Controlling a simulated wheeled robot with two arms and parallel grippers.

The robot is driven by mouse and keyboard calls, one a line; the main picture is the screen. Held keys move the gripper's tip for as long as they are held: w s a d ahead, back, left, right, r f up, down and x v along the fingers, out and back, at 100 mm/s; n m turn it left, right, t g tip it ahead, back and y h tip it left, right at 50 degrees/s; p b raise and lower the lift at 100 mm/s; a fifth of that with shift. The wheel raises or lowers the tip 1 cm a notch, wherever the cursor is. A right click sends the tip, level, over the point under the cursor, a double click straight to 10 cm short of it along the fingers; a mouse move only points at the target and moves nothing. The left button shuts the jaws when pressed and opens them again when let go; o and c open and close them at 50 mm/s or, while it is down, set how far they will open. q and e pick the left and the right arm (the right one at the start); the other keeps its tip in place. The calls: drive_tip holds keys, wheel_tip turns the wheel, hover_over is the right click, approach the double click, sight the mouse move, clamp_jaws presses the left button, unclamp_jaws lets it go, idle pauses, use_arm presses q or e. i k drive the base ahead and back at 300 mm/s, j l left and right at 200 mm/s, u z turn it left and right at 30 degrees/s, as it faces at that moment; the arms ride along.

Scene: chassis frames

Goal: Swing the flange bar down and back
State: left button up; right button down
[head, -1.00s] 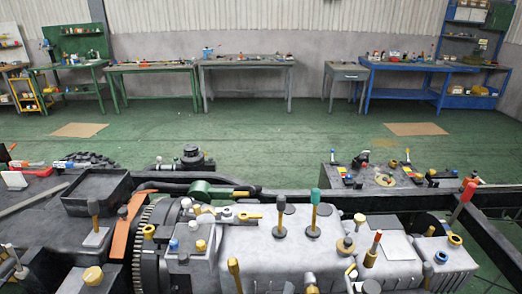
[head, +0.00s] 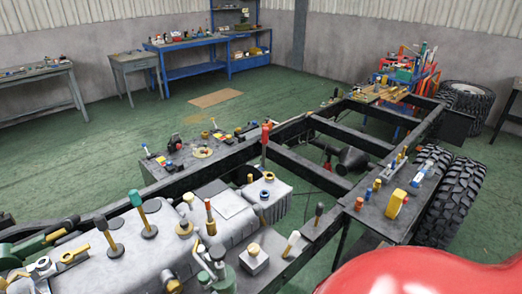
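No part in view can be told for certain as the flange bar. The chassis frame (head: 332,184) runs from the lower left to the back right. A grey engine block (head: 150,236) sits in it at the lower left. Several levers and knobs stand on the block, among them a teal-topped lever (head: 139,209) and a dark-topped lever (head: 107,232). A yellow handle (head: 75,254) and a green cylinder (head: 27,246) lie at the left edge. A red-topped lever (head: 265,142) stands upright at the frame's far rail. Neither gripper shows.
A side plate (head: 385,205) with several knobs and a yellow block (head: 396,204) is at the right, beside black tyres (head: 456,200). A blue tool rack (head: 393,100) stands behind. Blue benches (head: 195,55) line the back wall. Green floor (head: 310,95) is free beyond the frame.

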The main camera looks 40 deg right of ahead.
sight(256, 170)
drive_tip(key=l+z, duration=0.1)
drive_tip(key=l, duration=0.4)
drive_tip(key=i+l, duration=0.1)
drive_tip(key=l, duration=0.4)
drive_tip(key=l+z, duration=0.15)
drive_tip(key=l, duration=0.3)
drive_tip(key=i+l+z, duration=0.1)
drive_tip(key=l, duration=0.4)
drive_tip(key=i+l, duration=0.1)
drive_tip(key=l, duration=0.4)
drive_tip(key=i+l+z, duration=0.15)
drive_tip(key=l, duration=0.3)
drive_tip(key=k, duration=0.05)
